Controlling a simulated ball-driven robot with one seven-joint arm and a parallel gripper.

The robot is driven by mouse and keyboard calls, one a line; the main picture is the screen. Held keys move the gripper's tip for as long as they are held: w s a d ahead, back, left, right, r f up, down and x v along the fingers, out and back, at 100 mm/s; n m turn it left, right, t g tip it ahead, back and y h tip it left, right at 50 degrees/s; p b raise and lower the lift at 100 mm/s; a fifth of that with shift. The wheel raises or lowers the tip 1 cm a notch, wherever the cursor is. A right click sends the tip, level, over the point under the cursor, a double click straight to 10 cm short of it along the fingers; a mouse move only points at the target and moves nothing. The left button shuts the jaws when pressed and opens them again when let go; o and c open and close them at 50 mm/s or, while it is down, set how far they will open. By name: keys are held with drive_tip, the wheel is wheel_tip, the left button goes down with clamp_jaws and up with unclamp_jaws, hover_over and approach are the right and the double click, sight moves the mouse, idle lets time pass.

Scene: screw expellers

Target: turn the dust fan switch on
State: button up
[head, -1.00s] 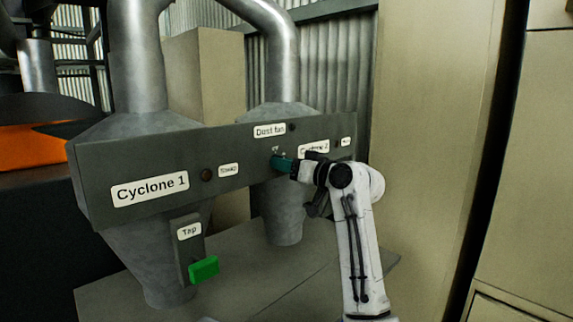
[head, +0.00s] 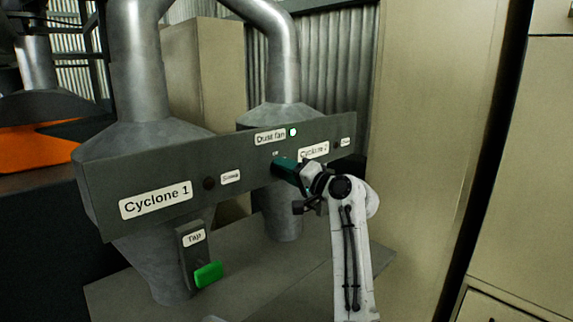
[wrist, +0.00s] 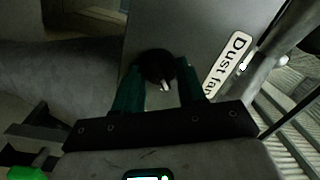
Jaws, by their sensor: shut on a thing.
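The grey control panel (head: 120,180) spans the front of two metal cyclones in the head view. The "Dust fan" label (head: 270,137) is on its upper right part, and a small lamp (head: 293,132) beside it glows whitish green. My gripper (head: 281,163) is at the panel just below that label, with its teal fingers against the front. In the wrist view, the round black switch knob (wrist: 157,64) with a pale pointer mark sits between the two fingertips, and my gripper is shut on it. The knob is hidden by the fingers in the head view.
Left along the panel are the "Cyclone 1" label (head: 156,200) and a dark unlit lamp (head: 209,183). Below hangs a "Tap" plate with a green handle (head: 208,274). The "Cyclone 2" label (head: 314,151) is close above my wrist. A beige cabinet (head: 430,150) stands on the right.

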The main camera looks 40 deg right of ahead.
drive_tip(key=shift+m+p, duration=0.5)
drive_tip(key=shift+m, duration=0.4)
drive_tip(key=o, duration=1.1)
drive_tip(key=shift+c, duration=0.2)
drive_tip(key=s+b, duration=0.2)
drive_tip(key=s, duration=0.8)
drive_tip(key=shift+s+d+f+b, duration=0.4)
drive_tip(key=shift+d, duration=0.05)
